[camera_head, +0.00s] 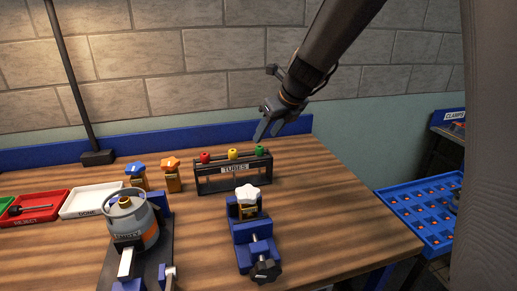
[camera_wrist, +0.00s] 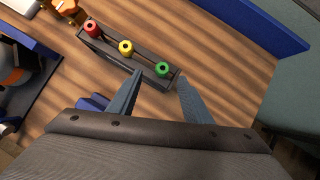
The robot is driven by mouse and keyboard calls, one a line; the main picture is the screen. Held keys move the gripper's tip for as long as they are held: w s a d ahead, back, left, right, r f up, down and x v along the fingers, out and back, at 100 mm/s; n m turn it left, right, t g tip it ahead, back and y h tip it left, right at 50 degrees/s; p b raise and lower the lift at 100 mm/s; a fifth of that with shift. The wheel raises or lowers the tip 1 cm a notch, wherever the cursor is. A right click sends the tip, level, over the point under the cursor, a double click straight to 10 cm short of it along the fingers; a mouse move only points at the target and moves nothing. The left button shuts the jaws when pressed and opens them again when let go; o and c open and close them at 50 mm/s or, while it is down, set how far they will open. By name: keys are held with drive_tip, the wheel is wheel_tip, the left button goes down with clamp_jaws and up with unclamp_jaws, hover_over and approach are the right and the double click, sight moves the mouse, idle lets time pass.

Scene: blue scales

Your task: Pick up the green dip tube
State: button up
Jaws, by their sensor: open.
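The green dip tube (camera_head: 259,150) stands at the right end of the black rack labelled TUBES (camera_head: 234,181), with a yellow tube (camera_head: 232,153) in the middle and a red tube (camera_head: 205,157) at the left. Only their coloured tops show clearly. My gripper (camera_head: 267,131) is open and empty, above and just behind the rack's right end. In the wrist view the green tube (camera_wrist: 162,69) lies ahead of and between the two open fingers (camera_wrist: 158,82), apart from them as far as I can tell.
A blue vise (camera_head: 252,232) with a white-topped part (camera_head: 247,194) stands in front of the rack. Left are blue- and orange-topped valves (camera_head: 172,176), a grey cylinder (camera_head: 133,222), a white DONE tray (camera_head: 90,201) and a red REJECT tray (camera_head: 32,208). A blue ledge runs behind.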

sight(260, 147)
drive_tip(key=x, duration=0.3)
drive_tip(key=shift+w+d+f, duration=0.15)
drive_tip(key=x, duration=0.4)
drive_tip(key=shift+f+p, duration=0.15)
drive_tip(key=shift+p, duration=0.2)
drive_tip(key=c, duration=1.1)
drive_tip(key=shift+c, duration=0.2)
